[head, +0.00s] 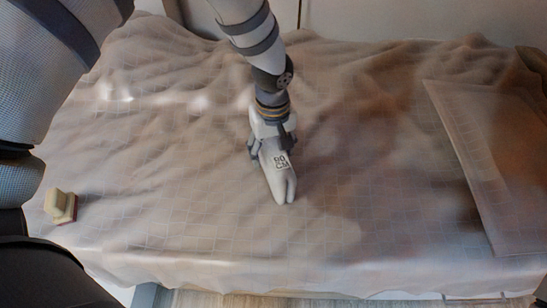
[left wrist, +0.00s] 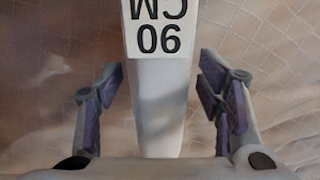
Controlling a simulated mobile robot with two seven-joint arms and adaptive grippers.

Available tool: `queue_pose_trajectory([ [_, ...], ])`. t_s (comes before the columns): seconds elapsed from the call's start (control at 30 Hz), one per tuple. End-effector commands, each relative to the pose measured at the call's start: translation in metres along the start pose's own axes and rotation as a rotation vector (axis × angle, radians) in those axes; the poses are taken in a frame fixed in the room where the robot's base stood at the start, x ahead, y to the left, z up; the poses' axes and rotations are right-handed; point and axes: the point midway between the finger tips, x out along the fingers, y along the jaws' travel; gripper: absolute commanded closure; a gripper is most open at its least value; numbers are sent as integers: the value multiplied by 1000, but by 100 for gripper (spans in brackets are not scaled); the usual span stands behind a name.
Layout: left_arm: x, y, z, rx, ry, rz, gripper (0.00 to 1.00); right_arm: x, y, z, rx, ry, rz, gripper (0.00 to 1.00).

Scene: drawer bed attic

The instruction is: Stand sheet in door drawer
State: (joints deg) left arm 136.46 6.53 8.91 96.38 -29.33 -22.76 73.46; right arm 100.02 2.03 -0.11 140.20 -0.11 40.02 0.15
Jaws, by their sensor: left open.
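A white, folded-looking piece labelled "90 CM", which looks like the sheet (head: 281,181), is on the bed cover, its narrow split end toward the bottom of the head view. My left gripper (head: 272,147) is over its upper end, fingers on either side. In the left wrist view, the white sheet (left wrist: 160,105) runs between the spread fingers of my left gripper (left wrist: 160,98), with a gap on both sides. The gripper is open. I cannot tell any drawer in these frames. My right gripper is not in view.
A wrinkled beige grid-patterned cover (head: 180,220) spreads over the bed. A small cream block with a reddish base (head: 61,206) sits at the left. A flat rectangular panel or pad (head: 495,150) lies at the right. Wooden floor (head: 250,300) shows at the bottom edge.

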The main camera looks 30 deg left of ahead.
Motion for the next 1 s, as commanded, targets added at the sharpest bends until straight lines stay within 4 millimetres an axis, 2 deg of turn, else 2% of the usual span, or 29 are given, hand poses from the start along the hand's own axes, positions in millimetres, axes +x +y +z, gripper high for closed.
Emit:
queue_pose_trajectory([
  [0.03, 11, -1, 0, -1, -3, -2, 39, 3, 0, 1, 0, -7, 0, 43],
  [0.1, 20, -1, 1, 0, -3, -2, 39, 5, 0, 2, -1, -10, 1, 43],
  [0.37, 22, 1, 0, 0, 1, 2, 39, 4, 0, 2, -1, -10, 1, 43],
  [0.63, 22, 0, 0, 0, 0, 2, 100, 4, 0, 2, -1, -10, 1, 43],
  [0.87, 22, 1, 0, 0, 1, 3, 100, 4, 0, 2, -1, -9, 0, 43],
  [1.0, 12, 1, -1, -1, 2, 4, 100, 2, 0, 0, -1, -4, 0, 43],
])
